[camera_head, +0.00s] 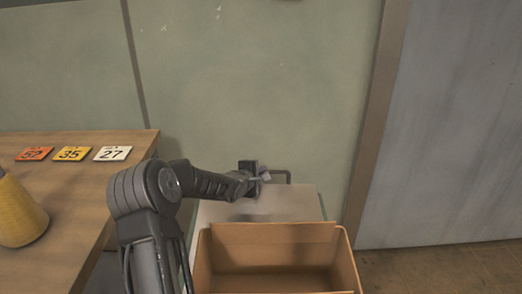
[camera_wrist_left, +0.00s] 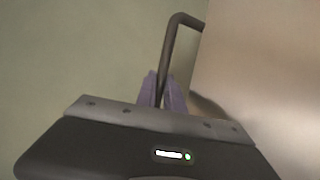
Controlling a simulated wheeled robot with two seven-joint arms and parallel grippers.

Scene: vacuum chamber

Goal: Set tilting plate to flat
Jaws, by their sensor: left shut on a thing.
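The tilting plate (camera_head: 290,203) is a pale flat panel in the head view, behind an open brown box. A dark bar handle (camera_head: 280,172) stands at its far edge, and it also shows in the left wrist view (camera_wrist_left: 180,20). My left gripper (camera_head: 264,176) is at the left part of this handle. In the left wrist view its purple fingers (camera_wrist_left: 163,92) are shut around the handle's bar. The plate's surface (camera_wrist_left: 270,70) fills the right of that view. I cannot tell the plate's exact tilt. My right gripper is not in view.
The open brown box (camera_head: 276,230) stands in front of the plate. A wooden table (camera_head: 70,170) on the left holds number cards (camera_head: 72,154) and a yellow cone-shaped object (camera_head: 18,212). A green wall (camera_head: 260,80) is close behind.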

